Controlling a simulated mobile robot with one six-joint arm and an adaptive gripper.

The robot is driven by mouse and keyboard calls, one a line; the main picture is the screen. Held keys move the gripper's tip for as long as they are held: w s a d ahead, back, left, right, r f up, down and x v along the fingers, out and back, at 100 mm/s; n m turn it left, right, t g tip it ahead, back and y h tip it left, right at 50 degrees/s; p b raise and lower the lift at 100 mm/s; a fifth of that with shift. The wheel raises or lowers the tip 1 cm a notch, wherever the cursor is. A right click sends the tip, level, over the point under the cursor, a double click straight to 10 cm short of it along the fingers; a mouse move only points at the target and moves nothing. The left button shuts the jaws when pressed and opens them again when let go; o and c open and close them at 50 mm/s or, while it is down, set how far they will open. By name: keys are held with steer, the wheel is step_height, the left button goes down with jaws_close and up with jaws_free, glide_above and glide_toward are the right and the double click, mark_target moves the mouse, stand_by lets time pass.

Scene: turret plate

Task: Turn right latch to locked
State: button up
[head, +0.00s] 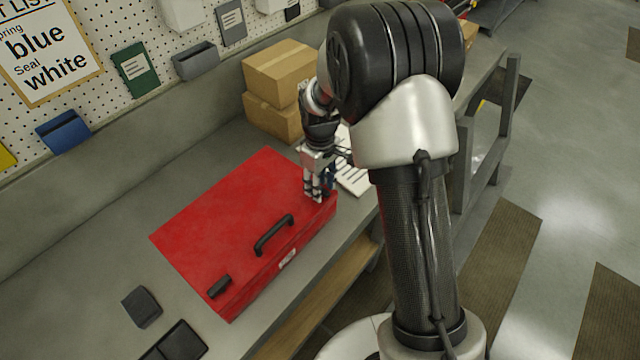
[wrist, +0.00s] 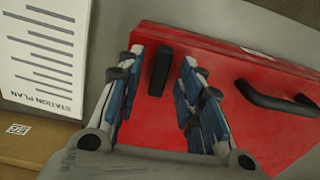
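A red case (head: 200,235) lies on the bench, with a black handle (head: 272,236) and a black left latch (head: 219,287) roughly in line with that handle. My gripper (head: 318,196) is over the case's right end and hides the right latch in the head view. In the wrist view, the black right latch (wrist: 160,71) stands between the two blue-padded fingers of my gripper (wrist: 161,62), roughly crosswise to the handle (wrist: 275,99). The fingers are open, with a gap on both sides of the latch. I see no contact.
A printed sheet (head: 354,175) lies right of the case; the wrist view shows it as a station plan (wrist: 42,50). Stacked cardboard boxes (head: 278,75) stand behind. Dark flat items (head: 142,307) lie at the lower left. A pegboard wall (head: 110,100) borders the bench.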

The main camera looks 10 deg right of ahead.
jaws_close()
stand_by(0.5)
steer(key=shift+m, duration=0.4)
steer(key=m, duration=0.3)
steer(key=shift+m, duration=0.3)
steer(key=m, duration=0.4)
steer(key=shift+m, duration=0.3)
steer(key=m, duration=0.4)
steer(key=shift+m, duration=2.4)
